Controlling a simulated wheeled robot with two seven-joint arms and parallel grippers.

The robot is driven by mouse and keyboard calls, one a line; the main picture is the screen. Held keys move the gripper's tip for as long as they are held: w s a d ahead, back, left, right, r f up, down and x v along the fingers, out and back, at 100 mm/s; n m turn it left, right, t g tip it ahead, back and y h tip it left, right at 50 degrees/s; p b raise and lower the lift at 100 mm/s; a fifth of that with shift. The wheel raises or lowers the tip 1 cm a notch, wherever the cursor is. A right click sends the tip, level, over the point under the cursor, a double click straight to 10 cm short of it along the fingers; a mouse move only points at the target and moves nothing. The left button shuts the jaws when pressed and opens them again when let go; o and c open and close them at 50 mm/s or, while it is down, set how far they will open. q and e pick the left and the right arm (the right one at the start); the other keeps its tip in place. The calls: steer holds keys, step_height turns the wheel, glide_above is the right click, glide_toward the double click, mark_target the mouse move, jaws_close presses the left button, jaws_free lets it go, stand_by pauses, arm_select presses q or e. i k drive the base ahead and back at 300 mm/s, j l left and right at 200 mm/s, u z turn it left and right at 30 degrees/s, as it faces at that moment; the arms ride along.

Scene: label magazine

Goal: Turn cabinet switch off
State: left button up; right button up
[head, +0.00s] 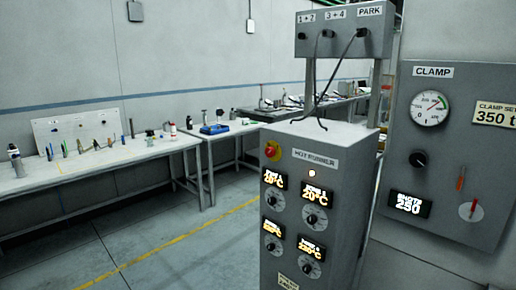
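The grey hot runner cabinet (335,190) stands right of centre in the head view. The knob's exact position is too small to tell. A small lamp (312,173) under the HOT RUNNER label glows. Several temperature displays are lit, one of them reading 20°C (315,194), with dark dials (312,219) below them. Neither of my grippers is in view.
A connector box (345,32) with hanging cables stands above the cabinet. A grey clamp panel (450,150) with gauge and knob is close on the right. Workbenches (110,160) with tools line the wall. The floor (190,255) left of the cabinet is clear.

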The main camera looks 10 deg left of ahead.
mark_target(270, 153)
steer(key=i+j, duration=0.25)
steer(key=j, duration=0.15)
steer(key=i+j, duration=0.2)
steer(key=j, duration=0.15)
steer(key=i+j, duration=0.25)
steer(key=j, duration=0.15)
steer(key=i+j, duration=0.2)
steer(key=j, duration=0.2)
steer(key=i+j, duration=0.45)
steer(key=j, duration=0.3)
steer(key=i+j, duration=0.25)
steer(key=j, duration=0.15)
steer(key=l+z, duration=0.05)
